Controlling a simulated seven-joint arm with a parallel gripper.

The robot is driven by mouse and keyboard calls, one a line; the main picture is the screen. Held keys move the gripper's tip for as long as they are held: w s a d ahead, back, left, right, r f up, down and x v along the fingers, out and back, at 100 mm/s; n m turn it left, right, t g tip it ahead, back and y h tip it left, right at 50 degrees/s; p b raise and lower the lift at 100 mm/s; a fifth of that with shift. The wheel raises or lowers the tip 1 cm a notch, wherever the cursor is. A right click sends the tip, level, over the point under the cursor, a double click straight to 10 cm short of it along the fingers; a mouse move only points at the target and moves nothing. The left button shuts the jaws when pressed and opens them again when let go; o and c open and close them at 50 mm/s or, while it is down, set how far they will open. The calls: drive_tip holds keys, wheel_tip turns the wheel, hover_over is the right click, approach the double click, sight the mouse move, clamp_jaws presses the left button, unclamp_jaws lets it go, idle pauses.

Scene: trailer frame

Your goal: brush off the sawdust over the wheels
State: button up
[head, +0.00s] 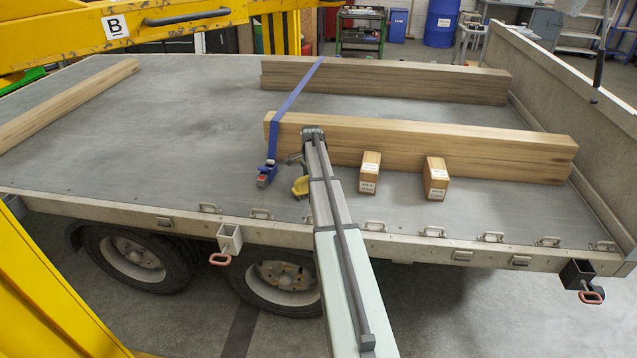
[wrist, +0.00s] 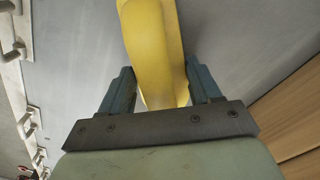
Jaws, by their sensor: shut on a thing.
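My gripper (wrist: 158,72) is shut on a yellow thing (wrist: 152,40), seen between its two blue-grey fingers in the wrist view. The yellow thing (head: 300,187) also shows in the head view, low over the trailer deck (head: 190,130) near the front edge; whether it touches the deck I cannot tell. It may be the brush, but no bristles show. Two wheels, the left one (head: 132,255) and the right one (head: 283,280), sit under the deck's near edge. I cannot make out sawdust on the deck. My arm hides part of the edge and the right wheel's side.
Long timber stacks lie at the back (head: 400,82) and middle right (head: 480,148), with a blue strap (head: 290,98) over them. Two short wood blocks (head: 369,172) (head: 436,178) stand right of my arm. A beam (head: 70,100) lies left. The deck's left middle is clear.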

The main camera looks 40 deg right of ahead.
drive_tip(key=shift+w+a, duration=3.7)
wheel_tip(320, 180, up, 8)
drive_tip(key=shift+r, duration=0.15)
drive_tip(key=shift+s, duration=0.15)
